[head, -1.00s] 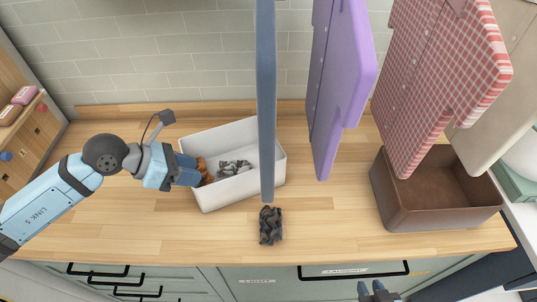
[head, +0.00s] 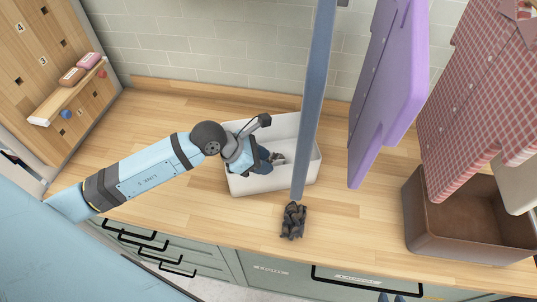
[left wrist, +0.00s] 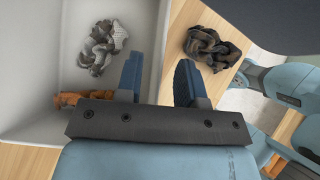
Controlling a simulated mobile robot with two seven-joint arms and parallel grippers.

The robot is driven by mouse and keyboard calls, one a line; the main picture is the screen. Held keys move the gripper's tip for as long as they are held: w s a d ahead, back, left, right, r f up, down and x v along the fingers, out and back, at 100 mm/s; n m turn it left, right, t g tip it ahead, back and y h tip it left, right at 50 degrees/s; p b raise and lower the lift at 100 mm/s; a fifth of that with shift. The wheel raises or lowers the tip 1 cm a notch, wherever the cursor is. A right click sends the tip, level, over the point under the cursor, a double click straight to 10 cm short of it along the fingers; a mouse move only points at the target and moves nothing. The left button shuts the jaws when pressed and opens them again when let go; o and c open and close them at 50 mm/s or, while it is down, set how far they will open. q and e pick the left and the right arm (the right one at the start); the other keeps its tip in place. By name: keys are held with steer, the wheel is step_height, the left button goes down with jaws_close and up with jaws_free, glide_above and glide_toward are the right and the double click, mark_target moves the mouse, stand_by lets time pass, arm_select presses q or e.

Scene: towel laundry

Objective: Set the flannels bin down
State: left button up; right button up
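A white bin (head: 262,187) with no readable label sits on the wooden counter. It holds a grey patterned cloth (head: 277,157), also seen in the left wrist view (left wrist: 101,46), and an orange-brown cloth (left wrist: 66,99). My left gripper (head: 264,158) is over the bin. In the left wrist view its fingers (left wrist: 158,80) stand apart, on either side of the bin's front wall (left wrist: 153,40). I see no clear contact with the wall. My right gripper (head: 391,297) shows only as two separated fingertips at the bottom edge.
A dark crumpled cloth (head: 293,221) lies on the counter in front of the white bin. A brown bin (head: 450,235) stands at right. The left counter (head: 140,120) is clear.

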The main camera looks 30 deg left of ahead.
arm_select(q)
steer(key=shift+p+x, duration=0.5)
steer(key=shift+x, duration=1.45)
steer(key=shift+s+d, duration=0.1)
steer(key=shift+s, duration=0.1)
jaws_close()
steer(key=shift+r, duration=0.1)
